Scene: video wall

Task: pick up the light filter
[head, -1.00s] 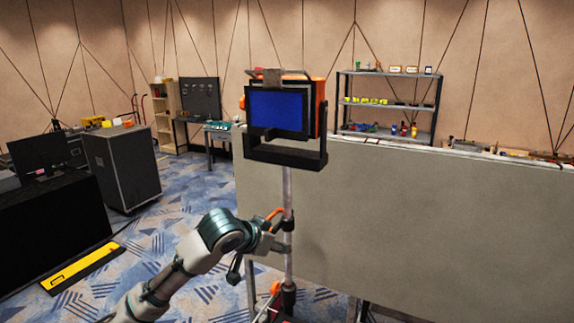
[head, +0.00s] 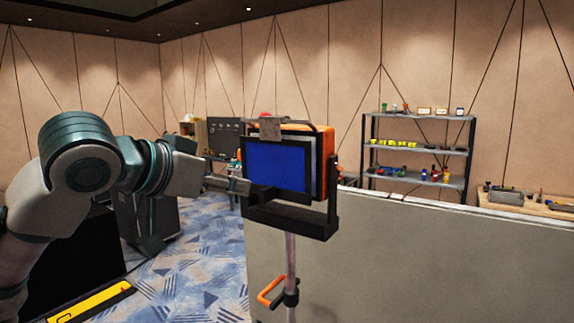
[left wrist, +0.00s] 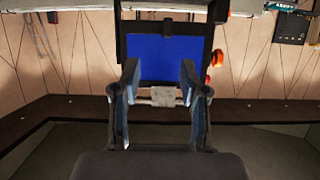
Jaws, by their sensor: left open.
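The light filter (head: 276,167) is a flat blue panel on the front of an orange work lamp (head: 318,130). A grey tab (head: 269,128) sits at its top edge. My left gripper (head: 240,186) is at the lower left of the panel in the head view. In the left wrist view, which looks upside down, the open left gripper (left wrist: 159,76) has a finger on each side, with the blue filter (left wrist: 165,57) beyond and the grey tab (left wrist: 163,96) showing between them. I cannot tell whether the fingers touch anything. My right gripper is out of view.
The lamp sits in a black bracket (head: 290,217) on a pole (head: 290,258) with an orange-handled clamp. A large grey panel (head: 420,260) stands to the right. A shelf (head: 418,150) with small items is behind it. Patterned carpet lies open at left.

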